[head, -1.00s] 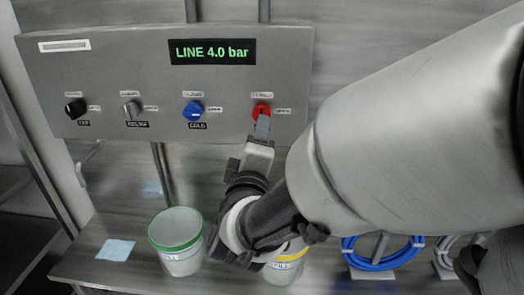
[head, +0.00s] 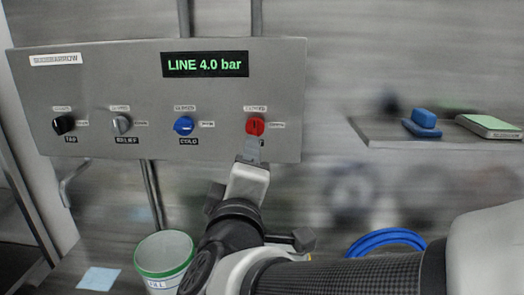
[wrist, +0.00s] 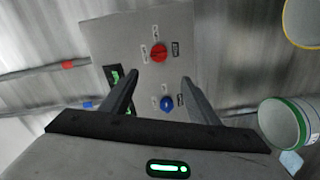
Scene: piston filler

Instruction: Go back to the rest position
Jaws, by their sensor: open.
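My gripper (head: 250,160) is in front of the grey control panel (head: 90,95), just below the red knob (head: 255,126) at the panel's right end. In the wrist view its two fingers (wrist: 158,95) are apart with nothing between them. The red knob (wrist: 159,53) and the blue knob (wrist: 167,103) show beyond the fingers, apart from them. In the head view the blue knob (head: 184,125) is left of the red one. The panel display (head: 205,64) reads LINE 4.0 bar.
A grey knob (head: 122,123) and a black knob (head: 63,125) are further left. A green-rimmed bucket (head: 164,262) and a pale blue cloth (head: 98,278) are below. A shelf (head: 390,131) at right holds a blue object (head: 423,124). A blue hose coil (head: 385,240) is below it.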

